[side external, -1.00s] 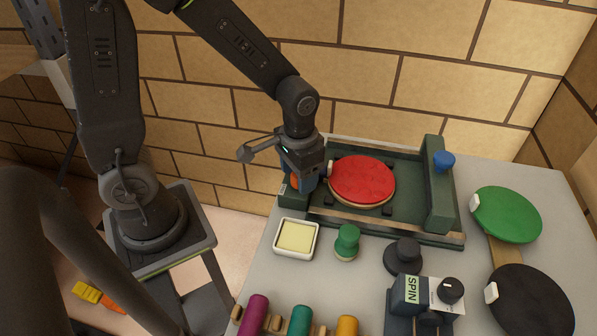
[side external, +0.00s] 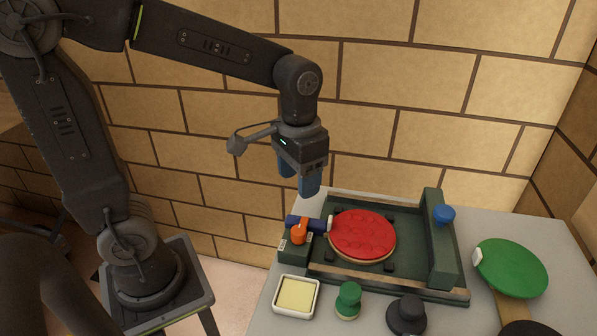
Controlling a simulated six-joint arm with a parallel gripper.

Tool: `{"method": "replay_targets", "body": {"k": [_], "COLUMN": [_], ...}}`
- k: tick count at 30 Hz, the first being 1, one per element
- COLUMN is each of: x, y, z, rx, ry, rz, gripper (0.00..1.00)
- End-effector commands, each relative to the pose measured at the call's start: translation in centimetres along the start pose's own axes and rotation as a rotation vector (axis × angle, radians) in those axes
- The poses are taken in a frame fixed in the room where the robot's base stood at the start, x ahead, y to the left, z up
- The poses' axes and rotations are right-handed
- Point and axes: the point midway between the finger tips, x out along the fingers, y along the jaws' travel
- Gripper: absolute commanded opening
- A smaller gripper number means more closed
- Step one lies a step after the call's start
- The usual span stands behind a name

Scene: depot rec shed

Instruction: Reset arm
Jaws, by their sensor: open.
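My gripper (side external: 300,188) is open and empty, with its blue fingers pointing down. It hangs above the left rear part of the table, clear of everything below. Under it a red paddle (side external: 361,234) lies in a dark green frame (side external: 415,284), with its dark blue handle (side external: 304,222) reaching left. An orange knob (side external: 299,232) stands at the frame's left end, close beside the handle.
A blue knob (side external: 444,214) tops the frame's right-hand bar. A green paddle (side external: 511,267) lies at the right. A square dish with a yellow pad (side external: 297,295), a green knob (side external: 348,299) and a black knob (side external: 407,314) stand in front. A brick wall (side external: 420,110) rises behind.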

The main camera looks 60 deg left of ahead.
Motion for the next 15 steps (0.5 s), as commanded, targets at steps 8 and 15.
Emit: {"method": "replay_targets", "body": {"k": [8,15], "x": [-0.63,-1.02], "y": [0.00,-0.11], "z": [0.04,0.51], "rx": [0.000,-0.001], "ry": [-0.001,0.026], "rz": [0.000,0.001], "gripper": [0.59,0.59]}}
